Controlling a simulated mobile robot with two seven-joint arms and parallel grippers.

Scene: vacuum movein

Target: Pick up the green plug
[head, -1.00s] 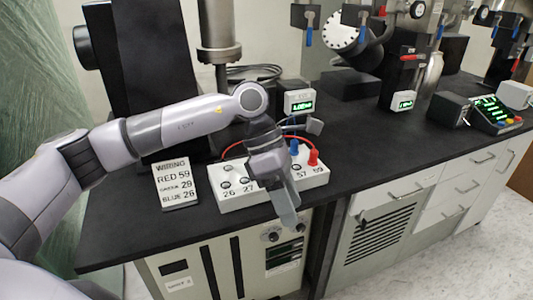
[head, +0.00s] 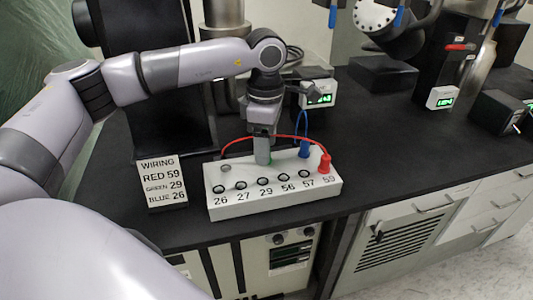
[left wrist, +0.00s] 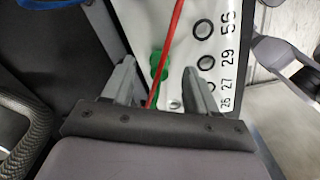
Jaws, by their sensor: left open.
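The green plug (left wrist: 157,66) shows in the left wrist view on the white socket board (left wrist: 150,25), between the lines of my two fingers. My left gripper (left wrist: 159,70) is open, with a finger on either side of the plug; I cannot tell whether either touches it. In the head view my left gripper (head: 264,152) points down over the back row of the board (head: 235,205) and hides nearly all of the green plug. A red cable (left wrist: 166,50) crosses between the fingers in the wrist view. My right gripper is not in view.
A red plug (head: 324,164) stands at the board's right end and a blue plug (head: 304,149) beside it. A wiring card (head: 161,182) reads red 59, green 29, blue 26. A small display (head: 319,93) stands behind. The black bench right of the board is clear.

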